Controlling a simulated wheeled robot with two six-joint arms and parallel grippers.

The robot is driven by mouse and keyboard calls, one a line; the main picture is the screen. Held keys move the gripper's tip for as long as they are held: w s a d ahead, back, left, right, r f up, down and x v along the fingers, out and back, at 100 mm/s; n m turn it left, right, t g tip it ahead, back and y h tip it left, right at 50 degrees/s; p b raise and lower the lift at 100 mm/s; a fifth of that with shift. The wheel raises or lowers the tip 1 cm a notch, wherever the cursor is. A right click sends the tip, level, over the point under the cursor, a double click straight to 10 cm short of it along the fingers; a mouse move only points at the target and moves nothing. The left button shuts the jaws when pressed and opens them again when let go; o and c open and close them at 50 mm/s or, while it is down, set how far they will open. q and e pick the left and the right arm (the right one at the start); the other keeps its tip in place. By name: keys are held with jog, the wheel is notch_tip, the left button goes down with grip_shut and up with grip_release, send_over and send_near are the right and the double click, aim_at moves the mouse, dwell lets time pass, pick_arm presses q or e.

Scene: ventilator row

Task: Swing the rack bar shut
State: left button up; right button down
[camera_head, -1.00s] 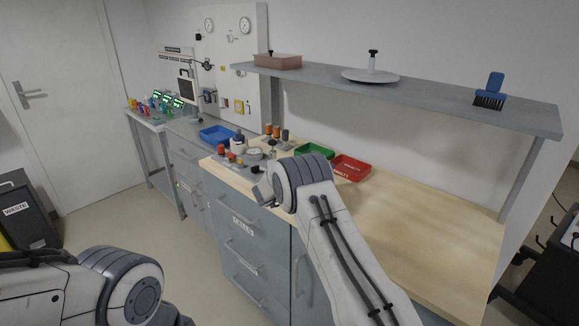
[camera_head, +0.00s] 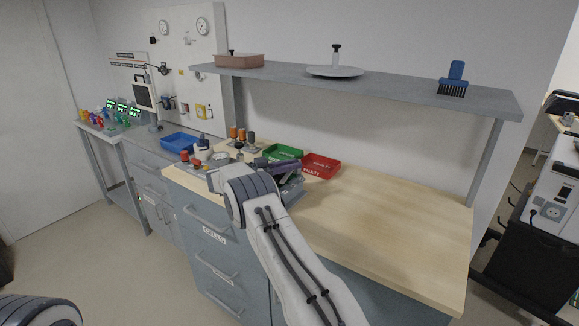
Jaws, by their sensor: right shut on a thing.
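My right arm reaches in from the bottom over the workbench. Its gripper (camera_head: 290,170) is near the green tray, mostly hidden behind my own wrist. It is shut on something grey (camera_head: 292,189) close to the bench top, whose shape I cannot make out. I cannot pick out a rack bar for certain in this view. Only a rounded part of my left arm shows at the lower left corner; its gripper is out of view.
A green tray (camera_head: 283,152) and a red tray (camera_head: 321,165) stand behind my right gripper. The wooden bench top (camera_head: 400,220) is clear to the right. A grey shelf (camera_head: 400,92) overhangs it, carrying a blue brush (camera_head: 454,79). A blue tray (camera_head: 180,142) stands further left.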

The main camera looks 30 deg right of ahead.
jog(key=shift+a, duration=0.1)
jog(key=c, duration=0.8)
grip_release()
jog(key=shift+r, duration=0.1)
jog(key=shift+o, duration=0.2)
jog(key=w+a+b, duration=0.1)
jog(key=a+b, duration=0.1)
jog(key=a, duration=0.8)
jog(key=shift+w+a, duration=0.15)
jog(key=shift+w, duration=0.2)
